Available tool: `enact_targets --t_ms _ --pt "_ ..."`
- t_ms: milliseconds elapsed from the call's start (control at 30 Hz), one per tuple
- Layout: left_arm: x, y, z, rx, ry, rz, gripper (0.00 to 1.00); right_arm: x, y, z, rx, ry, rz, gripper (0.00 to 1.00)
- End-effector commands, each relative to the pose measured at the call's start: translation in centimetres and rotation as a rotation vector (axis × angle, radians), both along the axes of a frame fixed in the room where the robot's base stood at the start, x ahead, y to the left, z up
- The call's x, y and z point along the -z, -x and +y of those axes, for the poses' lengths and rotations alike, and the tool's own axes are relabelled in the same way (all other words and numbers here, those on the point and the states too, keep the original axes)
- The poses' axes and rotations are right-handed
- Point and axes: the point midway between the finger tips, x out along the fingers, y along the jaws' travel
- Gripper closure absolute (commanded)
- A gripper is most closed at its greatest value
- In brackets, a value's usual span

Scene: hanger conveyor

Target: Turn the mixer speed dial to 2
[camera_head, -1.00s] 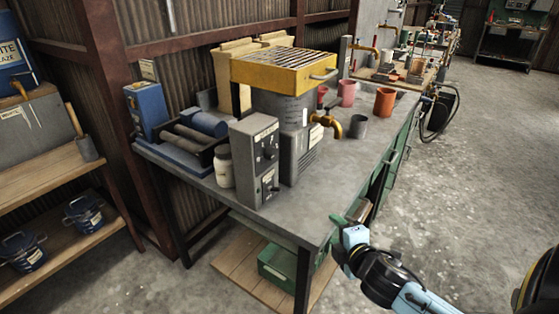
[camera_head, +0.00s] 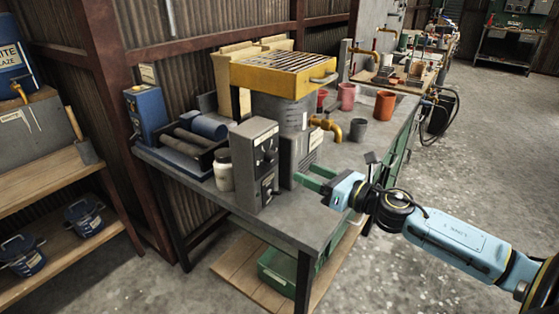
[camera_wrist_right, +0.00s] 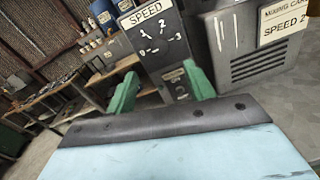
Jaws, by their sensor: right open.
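The grey mixer control box (camera_head: 255,160) stands upright on the bench, with dark knobs on its front face. The wrist view shows its panel (camera_wrist_right: 150,42), marked SPEED with numbers 0 to 3. The mixer (camera_head: 285,115), grey with a yellow grated top, stands behind the box. A card (camera_wrist_right: 283,22) on it reads SPEED 2. My right gripper (camera_head: 306,177) is open, its green fingers apart and empty, right of the box and above the bench. My left gripper is out of view.
A white jar (camera_head: 223,170) stands left of the box. A brass tap (camera_head: 328,127) juts out from the mixer; a grey cup (camera_head: 357,129) and red pots (camera_head: 384,105) stand farther back. The bench (camera_head: 285,222) is clear in front of the gripper.

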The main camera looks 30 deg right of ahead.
Motion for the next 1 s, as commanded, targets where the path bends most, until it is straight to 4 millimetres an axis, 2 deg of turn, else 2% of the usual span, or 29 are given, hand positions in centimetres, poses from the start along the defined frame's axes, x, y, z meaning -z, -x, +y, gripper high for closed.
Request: enact_targets --t_ms 600,800,1000 --pt "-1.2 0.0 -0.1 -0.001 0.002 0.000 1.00 -0.2 -7.5 2.6 0.003 -0.003 -0.002 0.47" --pt "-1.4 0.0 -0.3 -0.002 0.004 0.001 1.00 -0.1 -8.9 3.1 0.002 -0.002 0.000 0.47" --pt "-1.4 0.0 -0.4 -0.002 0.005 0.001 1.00 0.0 -9.2 3.3 0.001 -0.002 0.001 0.47"
